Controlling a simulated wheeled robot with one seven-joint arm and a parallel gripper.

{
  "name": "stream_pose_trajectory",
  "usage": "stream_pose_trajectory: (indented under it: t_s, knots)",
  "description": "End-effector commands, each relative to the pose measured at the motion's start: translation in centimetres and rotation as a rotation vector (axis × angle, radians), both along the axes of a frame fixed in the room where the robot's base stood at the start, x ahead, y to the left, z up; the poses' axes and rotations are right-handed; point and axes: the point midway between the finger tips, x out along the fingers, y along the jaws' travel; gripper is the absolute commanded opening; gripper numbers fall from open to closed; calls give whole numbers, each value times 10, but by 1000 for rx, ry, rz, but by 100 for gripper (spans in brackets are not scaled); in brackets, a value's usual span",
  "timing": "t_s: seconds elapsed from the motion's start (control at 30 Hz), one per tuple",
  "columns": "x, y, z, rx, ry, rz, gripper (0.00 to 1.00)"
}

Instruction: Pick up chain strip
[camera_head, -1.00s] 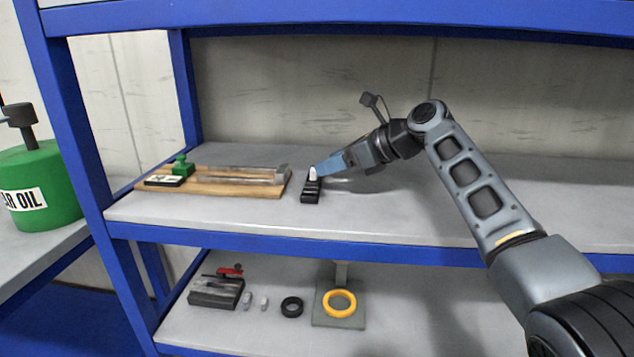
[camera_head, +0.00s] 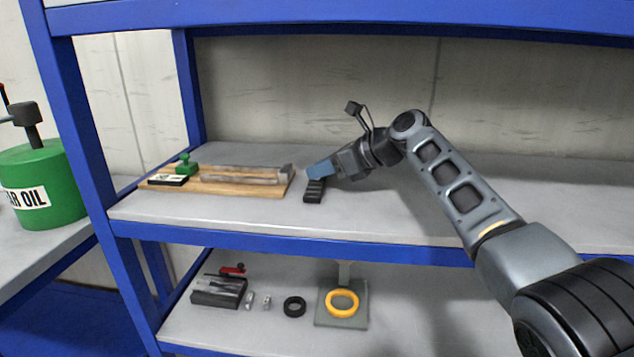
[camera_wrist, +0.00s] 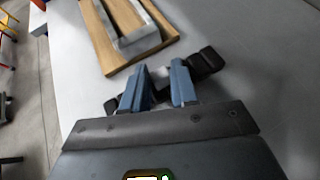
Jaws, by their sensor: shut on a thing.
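The chain strip (camera_head: 314,190) is a short black ribbed piece on the middle shelf, right of the wooden board. Its black end also shows in the wrist view (camera_wrist: 207,62), sticking out to the right of my fingers. My gripper (camera_head: 318,171) has blue fingers, which reach the strip's far end from the right. In the wrist view, my gripper (camera_wrist: 162,74) has its fingers on both sides of a pale part, with black pieces showing beyond each finger. It is shut on the strip. The strip's middle is partly hidden by the fingers. Whether it is clear of the shelf, I cannot tell.
A wooden board (camera_head: 240,189) with a metal frame and a green-handled part lies just left. The middle shelf (camera_head: 430,215) is bare to the right. A blue post (camera_head: 95,150) stands at left. The lower shelf holds a black ring (camera_head: 294,307) and yellow ring (camera_head: 342,303).

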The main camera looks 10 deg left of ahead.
Motion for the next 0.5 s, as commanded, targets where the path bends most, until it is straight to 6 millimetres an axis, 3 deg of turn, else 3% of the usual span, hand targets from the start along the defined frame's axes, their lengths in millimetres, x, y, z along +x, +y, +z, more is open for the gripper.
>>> stream_pose_trajectory:
  t_s: [0.17, 0.5]
  knots:
    - [0, 0, 0, 0, 0, 0, 0]
    - [0, 0, 1, 2, -1, 0, 0]
